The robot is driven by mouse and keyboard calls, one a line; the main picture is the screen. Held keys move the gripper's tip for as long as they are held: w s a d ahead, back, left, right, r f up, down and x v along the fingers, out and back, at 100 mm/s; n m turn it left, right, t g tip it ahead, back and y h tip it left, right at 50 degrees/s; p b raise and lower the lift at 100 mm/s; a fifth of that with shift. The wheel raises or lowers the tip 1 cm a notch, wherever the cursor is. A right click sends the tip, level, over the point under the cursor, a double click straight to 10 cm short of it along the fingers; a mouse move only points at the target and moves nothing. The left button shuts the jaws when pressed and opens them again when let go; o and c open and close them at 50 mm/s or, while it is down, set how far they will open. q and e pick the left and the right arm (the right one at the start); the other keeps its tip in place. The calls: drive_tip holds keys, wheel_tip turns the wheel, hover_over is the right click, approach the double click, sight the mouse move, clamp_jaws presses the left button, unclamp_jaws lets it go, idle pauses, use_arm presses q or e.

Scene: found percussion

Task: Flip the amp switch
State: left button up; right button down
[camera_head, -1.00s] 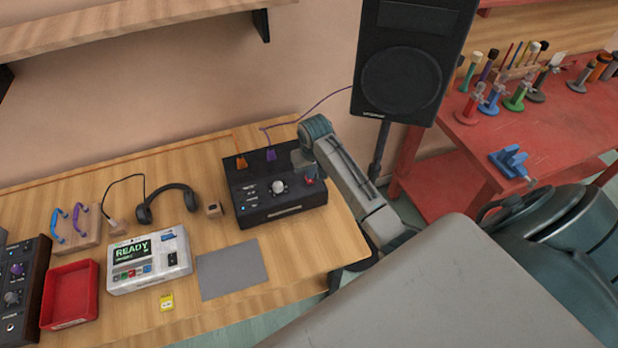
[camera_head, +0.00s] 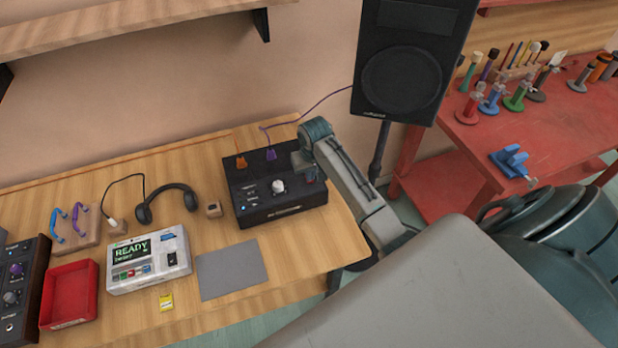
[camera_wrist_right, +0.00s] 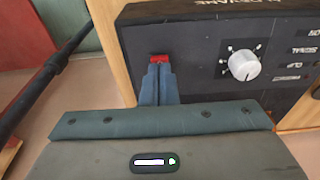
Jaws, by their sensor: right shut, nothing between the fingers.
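The amp (camera_head: 250,190) is a black box on the wooden bench in the head view, with a white knob (camera_head: 278,186) on its top panel. It also fills the upper right of the right wrist view (camera_wrist_right: 200,28). There its red switch (camera_wrist_right: 159,57) shows just past my fingertips, left of the knob. My right gripper (camera_head: 309,172) is over the amp's right end. In the right wrist view, its fingers (camera_wrist_right: 157,75) are shut and empty, with the tips at the switch. I cannot tell whether they touch it. My left gripper is out of view.
Orange and purple plugs stand at the amp's back edge. A speaker (camera_head: 402,75) on a stand is behind to the right. Headphones (camera_head: 166,203), a READY box (camera_head: 150,285), a grey mat (camera_head: 232,270) and a red tray (camera_head: 69,294) lie to the left.

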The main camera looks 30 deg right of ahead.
drive_tip(key=shift+f, duration=0.4)
drive_tip(key=shift+r+p, duration=0.65)
drive_tip(key=shift+r, duration=2.85)
